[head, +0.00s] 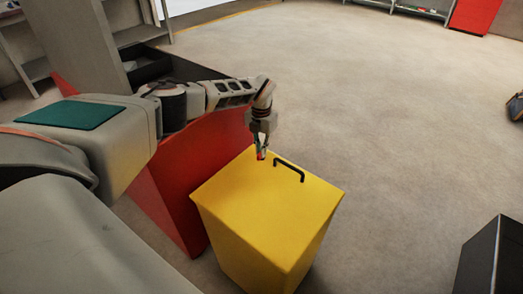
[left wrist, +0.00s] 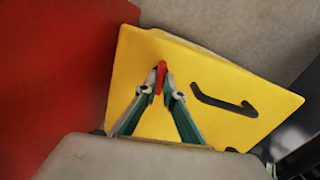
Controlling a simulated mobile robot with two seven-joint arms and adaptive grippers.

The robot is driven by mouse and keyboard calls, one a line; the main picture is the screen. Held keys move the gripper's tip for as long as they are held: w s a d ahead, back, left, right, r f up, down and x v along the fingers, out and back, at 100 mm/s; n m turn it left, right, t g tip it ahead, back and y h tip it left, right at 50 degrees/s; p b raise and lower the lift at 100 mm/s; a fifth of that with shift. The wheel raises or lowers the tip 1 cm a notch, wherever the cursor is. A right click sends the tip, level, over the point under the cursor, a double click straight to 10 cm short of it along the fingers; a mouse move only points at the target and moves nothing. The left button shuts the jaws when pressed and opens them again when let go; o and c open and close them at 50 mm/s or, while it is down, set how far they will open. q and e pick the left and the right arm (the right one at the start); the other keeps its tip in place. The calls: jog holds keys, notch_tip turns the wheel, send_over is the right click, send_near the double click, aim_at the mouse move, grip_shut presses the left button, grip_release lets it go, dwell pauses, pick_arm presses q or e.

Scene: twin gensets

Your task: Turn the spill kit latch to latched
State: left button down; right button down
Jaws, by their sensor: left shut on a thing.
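The spill kit is a yellow bin (head: 270,215) with a black handle (head: 290,170) on its lid. It also fills the middle of the left wrist view (left wrist: 215,110). A small red latch (left wrist: 160,78) shows between my fingertips in the left wrist view; its lower part is hidden by the fingers. My left gripper (head: 261,152) points down over the lid's far-left part, beside the handle, and is shut on the red latch. The latch's turned position cannot be told. My right gripper is in neither view.
A dark box (head: 492,262) is at the lower right. The floor (head: 400,130) right of the bin is clear.

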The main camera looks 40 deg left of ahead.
pick_arm(q)
jog(key=shift+m, duration=0.9)
jog(key=c, duration=2.2)
grip_release()
jog(key=shift+o, duration=0.2)
jog(key=shift+r, duration=0.15)
notch_tip(320, 180, up, 12)
jog(key=shift+d+f, duration=0.1)
jog(key=shift+f, duration=0.1)
